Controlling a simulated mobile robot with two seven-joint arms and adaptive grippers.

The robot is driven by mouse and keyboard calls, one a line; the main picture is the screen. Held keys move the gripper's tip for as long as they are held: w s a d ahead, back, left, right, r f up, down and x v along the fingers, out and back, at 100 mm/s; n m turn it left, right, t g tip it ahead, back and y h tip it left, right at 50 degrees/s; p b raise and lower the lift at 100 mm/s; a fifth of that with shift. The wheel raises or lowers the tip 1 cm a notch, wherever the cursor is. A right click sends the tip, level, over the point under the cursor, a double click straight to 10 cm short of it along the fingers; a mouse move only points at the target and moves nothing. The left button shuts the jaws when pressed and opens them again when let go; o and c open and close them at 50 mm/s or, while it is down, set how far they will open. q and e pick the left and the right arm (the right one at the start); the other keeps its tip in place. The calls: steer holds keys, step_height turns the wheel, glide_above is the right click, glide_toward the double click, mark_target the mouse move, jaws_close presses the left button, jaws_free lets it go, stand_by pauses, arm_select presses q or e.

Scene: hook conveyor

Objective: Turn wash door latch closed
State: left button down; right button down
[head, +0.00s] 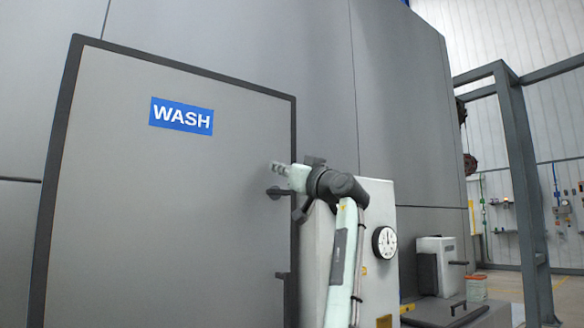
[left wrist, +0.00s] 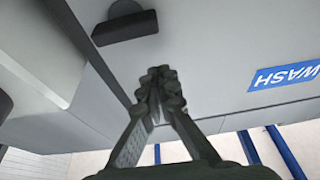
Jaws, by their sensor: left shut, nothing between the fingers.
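The grey wash door (head: 170,210) has a dark border and a blue WASH sign (head: 181,115); it looks flush with the wall. A dark latch handle (head: 274,193) sits at the door's right edge, seemingly lying sideways. It also shows in the left wrist view (left wrist: 125,27), upper left. My left gripper (head: 281,168) is at that right edge, just above the latch in the head view. Its fingers (left wrist: 160,76) are shut together and empty, with a gap between the tips and the handle. My arm hides part of the door's right edge. My right gripper is out of view.
A second dark fitting (head: 283,275) sits lower on the door's right edge. A light cabinet with a round gauge (head: 384,242) stands right of the door, behind my left arm. A grey steel frame (head: 522,180) stands farther right. The space before the door is clear.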

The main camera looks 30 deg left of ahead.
mark_target(278, 193)
arm_select(q)
steer(key=f, duration=0.4)
steer(key=shift+d, duration=0.2)
steer(key=shift+s, duration=0.1)
